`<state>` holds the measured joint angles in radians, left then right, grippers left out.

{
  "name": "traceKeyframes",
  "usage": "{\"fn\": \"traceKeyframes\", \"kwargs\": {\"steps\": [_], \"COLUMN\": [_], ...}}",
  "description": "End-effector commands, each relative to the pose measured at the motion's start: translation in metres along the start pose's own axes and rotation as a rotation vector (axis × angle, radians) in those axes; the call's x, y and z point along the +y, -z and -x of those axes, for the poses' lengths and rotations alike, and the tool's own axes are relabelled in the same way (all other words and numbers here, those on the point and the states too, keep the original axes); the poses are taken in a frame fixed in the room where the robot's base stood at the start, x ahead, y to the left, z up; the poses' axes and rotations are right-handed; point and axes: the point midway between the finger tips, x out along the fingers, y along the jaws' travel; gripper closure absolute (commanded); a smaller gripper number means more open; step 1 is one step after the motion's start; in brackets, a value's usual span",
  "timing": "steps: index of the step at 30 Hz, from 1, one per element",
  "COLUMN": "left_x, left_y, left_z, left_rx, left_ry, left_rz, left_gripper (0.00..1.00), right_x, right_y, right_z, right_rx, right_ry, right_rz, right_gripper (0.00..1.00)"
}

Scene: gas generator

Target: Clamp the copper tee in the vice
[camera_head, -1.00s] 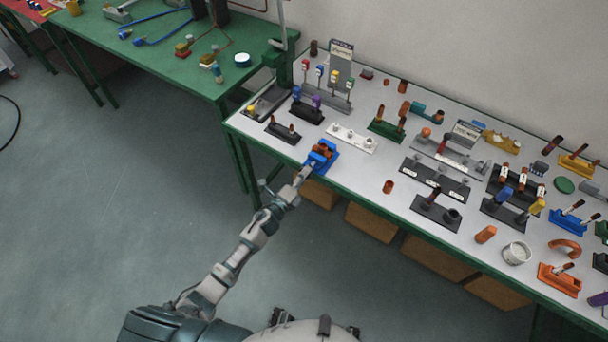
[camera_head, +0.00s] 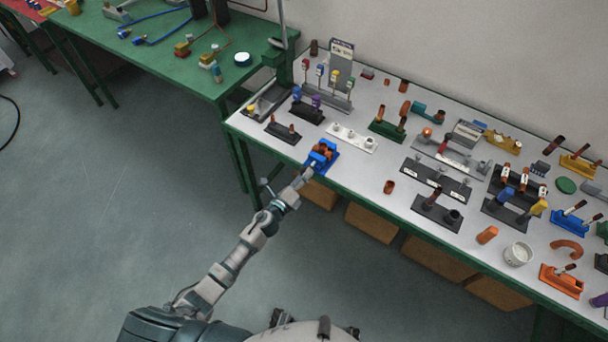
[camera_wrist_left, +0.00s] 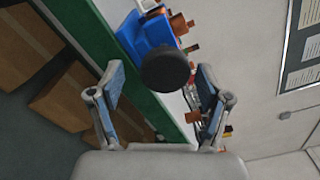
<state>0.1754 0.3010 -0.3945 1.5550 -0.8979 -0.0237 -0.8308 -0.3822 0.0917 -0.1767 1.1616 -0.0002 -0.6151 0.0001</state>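The blue vice (camera_head: 331,164) stands at the front edge of the white-topped bench and also shows in the left wrist view (camera_wrist_left: 138,42). The copper tee (camera_head: 321,150) sits at the vice's jaws; copper pipe ends (camera_wrist_left: 180,23) show beyond the blue body in the wrist view. Whether the jaws press on it I cannot tell. A round black knob (camera_wrist_left: 165,70) on the vice faces my left wrist camera. My left gripper (camera_head: 309,172) is just in front of the vice. Its fingers are spread on either side of the knob, with gaps visible. My right gripper is not in view.
The bench (camera_head: 362,170) holds several fixtures. A white block (camera_head: 352,138) and a black stand (camera_head: 283,133) are nearest the vice. Cardboard boxes (camera_head: 371,222) sit under the bench. A green table (camera_head: 165,60) adjoins at the left. The floor in front is clear.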

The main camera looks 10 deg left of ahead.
Motion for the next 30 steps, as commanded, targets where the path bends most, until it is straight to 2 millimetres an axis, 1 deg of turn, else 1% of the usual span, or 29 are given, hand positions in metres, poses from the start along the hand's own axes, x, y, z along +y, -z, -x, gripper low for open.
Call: {"fn": "traceKeyframes", "kwargs": {"steps": [12,14,18,21,23,28,29,30], "left_x": [-0.003,-0.004,-0.006,-0.005,-0.004,-0.003,-0.003,-0.003], "left_y": [-0.002,-0.003,-0.004,-0.003,-0.003,-0.002,-0.002,-0.002], "left_z": [-0.001,-0.001,-0.001,-0.001,-0.001,-0.001,-0.001,-0.001], "left_rx": [-0.002,-0.003,-0.003,-0.003,-0.002,-0.002,-0.002,-0.002], "left_ry": [0.004,0.004,0.006,0.006,0.006,0.006,0.006,0.006], "left_rz": [0.014,0.088,0.356,0.465,0.492,0.493,0.493,0.492], "left_gripper": [0.23,0.23,0.23,0.23,0.23,0.23,0.3,0.4], "right_x": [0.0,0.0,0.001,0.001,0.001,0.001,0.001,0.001], "right_y": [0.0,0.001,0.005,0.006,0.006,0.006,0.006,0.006], "right_z": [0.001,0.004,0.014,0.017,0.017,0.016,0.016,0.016], "right_rx": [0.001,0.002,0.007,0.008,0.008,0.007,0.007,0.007], "right_ry": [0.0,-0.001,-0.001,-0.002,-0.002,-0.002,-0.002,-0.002], "right_rz": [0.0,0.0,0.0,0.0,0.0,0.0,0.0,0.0], "right_gripper": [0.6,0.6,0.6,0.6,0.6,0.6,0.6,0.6]}}
